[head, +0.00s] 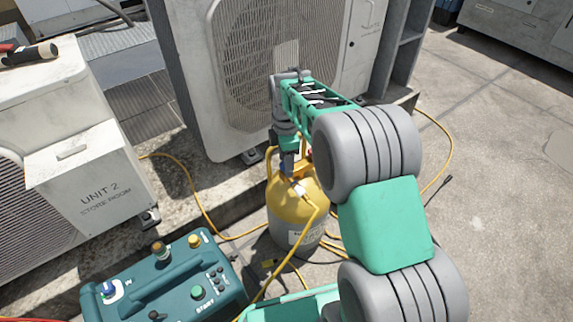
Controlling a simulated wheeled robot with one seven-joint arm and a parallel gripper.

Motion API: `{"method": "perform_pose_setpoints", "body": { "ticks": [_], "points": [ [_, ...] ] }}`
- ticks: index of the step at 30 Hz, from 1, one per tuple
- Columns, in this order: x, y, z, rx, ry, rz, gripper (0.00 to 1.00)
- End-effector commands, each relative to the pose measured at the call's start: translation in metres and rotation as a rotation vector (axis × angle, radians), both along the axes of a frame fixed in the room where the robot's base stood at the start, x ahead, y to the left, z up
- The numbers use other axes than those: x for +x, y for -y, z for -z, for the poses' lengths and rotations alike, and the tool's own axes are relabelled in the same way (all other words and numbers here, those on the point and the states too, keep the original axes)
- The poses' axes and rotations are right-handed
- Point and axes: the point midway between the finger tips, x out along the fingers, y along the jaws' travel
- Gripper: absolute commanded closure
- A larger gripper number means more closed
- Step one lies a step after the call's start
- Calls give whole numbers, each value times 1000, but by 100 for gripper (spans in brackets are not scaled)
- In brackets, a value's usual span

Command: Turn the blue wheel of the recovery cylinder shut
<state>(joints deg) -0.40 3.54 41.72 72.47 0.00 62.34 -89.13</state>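The recovery cylinder (285,207), with a yellow top and a grey lower body, stands upright on the roof near the middle of the head view. A yellow hose runs from a fitting on its top. My gripper (287,164) points down at the cylinder's top, among the valves and the yellow collar. My arm reaches over from the right and covers part of the top. I cannot make out the blue wheel there; a small red part shows beside the gripper. The fingers are too small and hidden to tell whether they are open or touching anything.
A teal recovery machine (175,290) with knobs lies front left of the cylinder. A large condenser (190,75) stands behind, and the UNIT 2 condenser (90,190) at left. Yellow hoses (440,130) loop over the ground. Concrete (510,200) at right is mostly clear.

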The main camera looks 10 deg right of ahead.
Motion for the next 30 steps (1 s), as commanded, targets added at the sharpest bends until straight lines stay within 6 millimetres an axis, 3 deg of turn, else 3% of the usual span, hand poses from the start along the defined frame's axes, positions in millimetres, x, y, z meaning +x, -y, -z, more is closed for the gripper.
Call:
{"method": "perform_pose_setpoints", "body": {
  "ticks": [6, 26, 30],
  "points": [
    [0, 0, 0, 0, 1, 0, 45],
    [0, 0, 0, 0, 2, 0, 99],
    [1, 0, 0, 0, 2, 0, 100]
  ]
}}
